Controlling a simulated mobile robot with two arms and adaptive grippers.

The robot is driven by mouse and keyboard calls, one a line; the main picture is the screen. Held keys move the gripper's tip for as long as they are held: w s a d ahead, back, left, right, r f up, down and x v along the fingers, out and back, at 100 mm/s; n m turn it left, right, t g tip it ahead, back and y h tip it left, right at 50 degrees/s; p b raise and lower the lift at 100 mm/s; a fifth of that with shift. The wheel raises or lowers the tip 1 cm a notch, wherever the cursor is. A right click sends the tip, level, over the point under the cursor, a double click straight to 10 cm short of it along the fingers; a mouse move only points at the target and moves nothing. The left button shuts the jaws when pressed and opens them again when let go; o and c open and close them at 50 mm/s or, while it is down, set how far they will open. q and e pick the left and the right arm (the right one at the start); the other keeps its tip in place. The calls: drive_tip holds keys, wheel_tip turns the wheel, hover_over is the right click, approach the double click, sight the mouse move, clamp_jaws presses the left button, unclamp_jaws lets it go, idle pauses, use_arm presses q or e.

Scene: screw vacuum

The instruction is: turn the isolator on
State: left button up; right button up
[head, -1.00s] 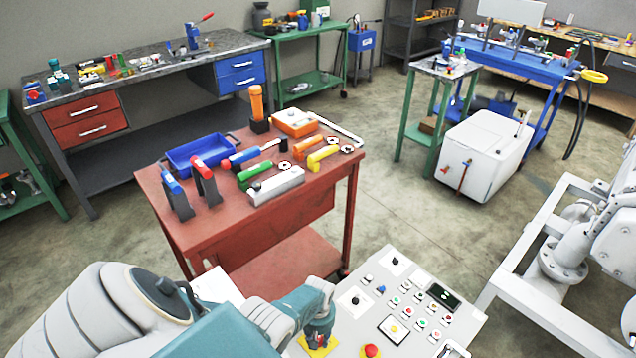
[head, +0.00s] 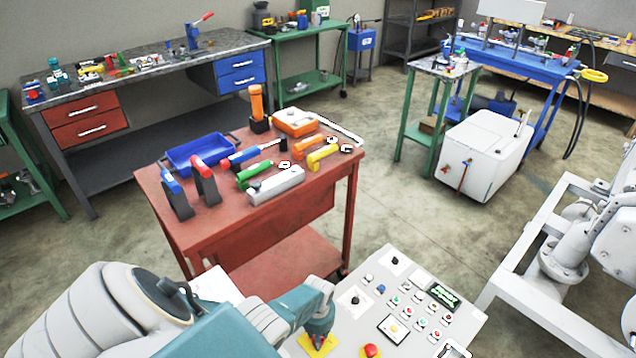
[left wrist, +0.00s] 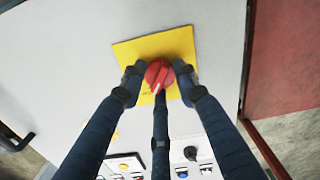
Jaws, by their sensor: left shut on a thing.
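The isolator is a red rotary knob (left wrist: 158,75) on a square yellow plate (left wrist: 125,53), on the face of a light grey control panel (left wrist: 60,40). In the left wrist view the knob's white pointer mark is turned toward the lower left. My left gripper (left wrist: 160,82) has its dark fingers closed around the knob, one on each side and one below. In the head view the left gripper (head: 319,338) is at the panel's left part and hides most of the knob; the yellow plate (head: 326,346) shows around it.
The panel carries several small buttons, a red mushroom button (head: 371,351) right of the plate, and a small display (head: 444,295) with bright green marks. A red tool cart (head: 245,222) stands behind the panel. Open floor (head: 400,215) lies to the right of the cart.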

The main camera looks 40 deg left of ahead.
use_arm(q)
drive_tip(key=shift+s+d+f+m, duration=0.1)
drive_tip(key=shift+m, duration=0.75)
drive_tip(key=shift+s+d+f+m, duration=0.1)
drive_tip(key=shift+m, duration=0.75)
drive_tip(key=shift+o, duration=0.3)
drive_tip(key=shift+s, duration=0.1)
drive_tip(key=o, duration=1.1)
drive_tip(key=shift+r, duration=0.15)
drive_tip(key=shift+w+a+r, duration=0.1)
drive_tip(key=shift+w, duration=0.1)
drive_tip(key=shift+a+r, duration=0.1)
drive_tip(key=shift+r, duration=0.35)
wheel_tip(320, 180, up, 11)
drive_tip(key=shift+d, duration=0.2)
